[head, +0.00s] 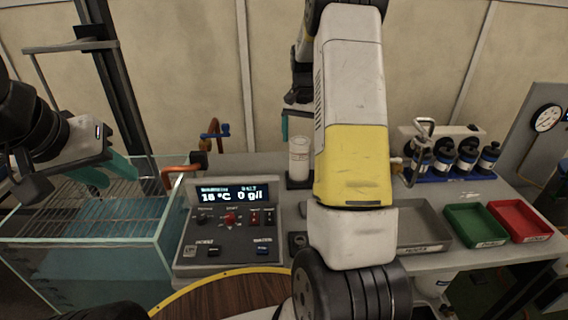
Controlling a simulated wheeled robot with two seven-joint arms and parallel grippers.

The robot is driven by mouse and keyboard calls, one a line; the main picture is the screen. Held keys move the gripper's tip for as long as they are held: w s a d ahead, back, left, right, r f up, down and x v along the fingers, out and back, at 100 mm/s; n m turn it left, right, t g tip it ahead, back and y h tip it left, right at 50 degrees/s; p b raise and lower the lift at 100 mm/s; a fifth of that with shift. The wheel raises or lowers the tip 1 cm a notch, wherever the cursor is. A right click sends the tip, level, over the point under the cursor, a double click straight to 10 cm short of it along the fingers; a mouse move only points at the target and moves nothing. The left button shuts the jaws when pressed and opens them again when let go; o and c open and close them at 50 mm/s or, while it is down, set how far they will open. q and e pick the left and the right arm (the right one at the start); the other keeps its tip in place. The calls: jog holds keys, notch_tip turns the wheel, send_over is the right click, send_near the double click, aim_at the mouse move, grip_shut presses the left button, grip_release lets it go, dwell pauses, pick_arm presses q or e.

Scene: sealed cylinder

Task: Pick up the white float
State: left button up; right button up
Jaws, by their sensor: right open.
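A white upright cylinder (299,158), which may be the white float, stands on a small dark base on the bench, just left of my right arm. My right gripper (296,122) is above and behind this cylinder in the picture, partly hidden by my own white and yellow arm. One teal finger shows on its left side; it is open, and I see nothing held in it. My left gripper (108,174) hangs over the glass tank at the left. Its two teal fingers look apart, with nothing visible between them.
The glass tank (160,232) holds blue water and a wire rack. A control box (228,222) with a lit display stands beside it. Grey, green (475,225) and red (519,220) trays and several dark bottles (467,153) fill the right bench. A round wooden top (225,297) is in front.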

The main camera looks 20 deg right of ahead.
aim_at(299, 160)
jog(key=f, duration=0.4)
jog(key=shift+w+a+f, duration=0.15)
jog(key=shift+a, duration=0.05)
jog(key=shift+c, duration=0.4)
grip_shut()
